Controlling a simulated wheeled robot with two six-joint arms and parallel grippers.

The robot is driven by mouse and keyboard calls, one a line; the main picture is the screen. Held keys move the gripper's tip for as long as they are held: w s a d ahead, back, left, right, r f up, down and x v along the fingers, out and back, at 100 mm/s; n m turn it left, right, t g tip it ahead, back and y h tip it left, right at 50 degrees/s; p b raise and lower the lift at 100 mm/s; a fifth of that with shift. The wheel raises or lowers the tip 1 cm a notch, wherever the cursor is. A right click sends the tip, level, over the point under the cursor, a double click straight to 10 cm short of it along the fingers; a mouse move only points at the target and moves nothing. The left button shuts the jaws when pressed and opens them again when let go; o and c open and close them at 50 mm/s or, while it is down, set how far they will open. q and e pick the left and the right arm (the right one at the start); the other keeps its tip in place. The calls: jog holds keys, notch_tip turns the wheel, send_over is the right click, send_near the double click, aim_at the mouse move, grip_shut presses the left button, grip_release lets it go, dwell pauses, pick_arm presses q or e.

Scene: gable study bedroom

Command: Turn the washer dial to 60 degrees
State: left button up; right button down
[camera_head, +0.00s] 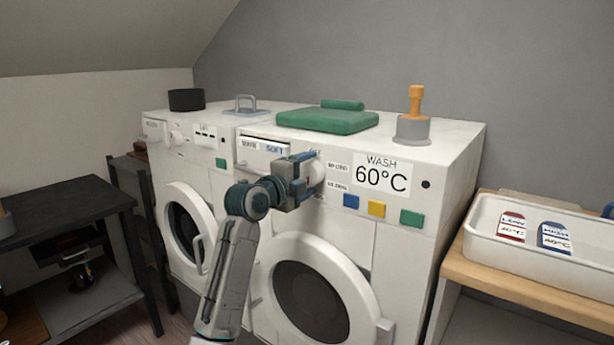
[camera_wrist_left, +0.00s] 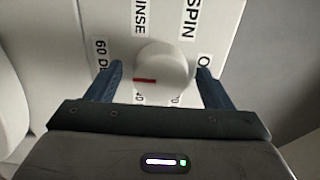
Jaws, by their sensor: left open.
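The white round dial (camera_wrist_left: 166,68) sits on the washer's front panel. Its red mark (camera_wrist_left: 146,80) points left in the left wrist view, towards the area between the 60 label (camera_wrist_left: 101,57) and a partly hidden label starting with 4 (camera_wrist_left: 138,97). My left gripper (camera_wrist_left: 159,72) is open, with one blue finger on each side of the dial; whether they touch it I cannot tell. In the head view my left gripper (camera_head: 302,176) covers part of the dial (camera_head: 318,174) on the right-hand washer (camera_head: 400,250). The panel (camera_head: 381,178) beside it reads WASH 60°C. My right gripper is not in view.
Blue (camera_head: 351,201), yellow (camera_head: 377,209) and green (camera_head: 411,218) buttons lie right of the dial. A white tray (camera_head: 480,245) with cards sits at right.

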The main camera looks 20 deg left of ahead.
pick_arm(q)
jog(key=v, duration=1)
jog(key=shift+s+b, duration=0.35)
jog(key=shift+s, duration=0.05)
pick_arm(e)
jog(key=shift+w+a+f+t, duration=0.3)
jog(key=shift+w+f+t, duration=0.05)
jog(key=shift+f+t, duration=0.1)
pick_arm(q)
jog(key=shift+a, duration=0.15)
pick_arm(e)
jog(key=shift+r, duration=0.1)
